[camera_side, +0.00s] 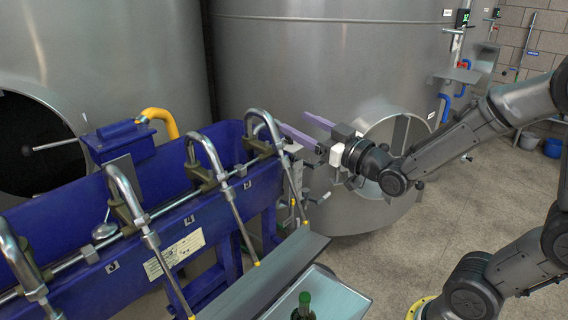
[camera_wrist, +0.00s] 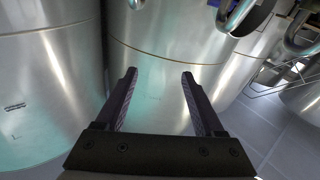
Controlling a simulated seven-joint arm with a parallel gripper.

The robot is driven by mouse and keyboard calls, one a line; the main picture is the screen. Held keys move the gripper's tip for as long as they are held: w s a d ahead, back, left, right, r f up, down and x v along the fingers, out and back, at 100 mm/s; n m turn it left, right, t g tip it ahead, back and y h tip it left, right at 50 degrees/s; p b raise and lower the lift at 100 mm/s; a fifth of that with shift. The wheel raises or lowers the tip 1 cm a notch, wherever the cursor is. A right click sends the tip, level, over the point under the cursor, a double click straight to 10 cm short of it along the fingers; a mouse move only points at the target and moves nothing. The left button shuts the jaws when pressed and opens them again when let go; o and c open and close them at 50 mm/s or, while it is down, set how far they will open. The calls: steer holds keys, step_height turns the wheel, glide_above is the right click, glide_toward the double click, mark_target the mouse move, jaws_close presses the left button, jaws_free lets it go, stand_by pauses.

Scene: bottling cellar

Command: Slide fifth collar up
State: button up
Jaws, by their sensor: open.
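The blue filler trough (camera_side: 180,215) carries several bent steel spouts with thin tubes and yellow tips. Small metal collars show where the bends meet the tubes, such as the nearer one (camera_side: 151,240) and the farthest one (camera_side: 281,151); I cannot tell which is the fifth. My gripper (camera_side: 291,117) is open and empty, with purple fingers beside the trough's far end, near the farthest spout (camera_side: 262,118). In the wrist view, my gripper (camera_wrist: 159,73) has nothing between its fingers. Bent steel pipes (camera_wrist: 234,17) show at its upper right, apart from the fingers.
Large steel tanks (camera_side: 330,55) stand close behind my gripper, one with a round hatch (camera_side: 372,205). A grey ledge (camera_side: 270,275) runs below the spouts. A green bottle (camera_side: 304,310) stands at the bottom edge. A yellow hose (camera_side: 159,120) bends over the trough. Floor at right is partly clear.

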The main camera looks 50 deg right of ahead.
step_height(320, 180, down, 5)
steer(key=d+h, duration=0.1)
steer(key=d, duration=0.1)
steer(key=m+g+h, duration=0.1)
steer(key=m+g, duration=0.1)
glide_toward(289, 165)
steer(key=w, duration=0.4)
steer(key=w+d, duration=0.1)
steer(key=w, duration=0.3)
steer(key=w+d, duration=0.1)
steer(key=w, duration=0.2)
steer(key=shift+w+f, duration=0.1)
steer(key=shift+w, duration=0.3)
jaws_close()
stand_by(0.3)
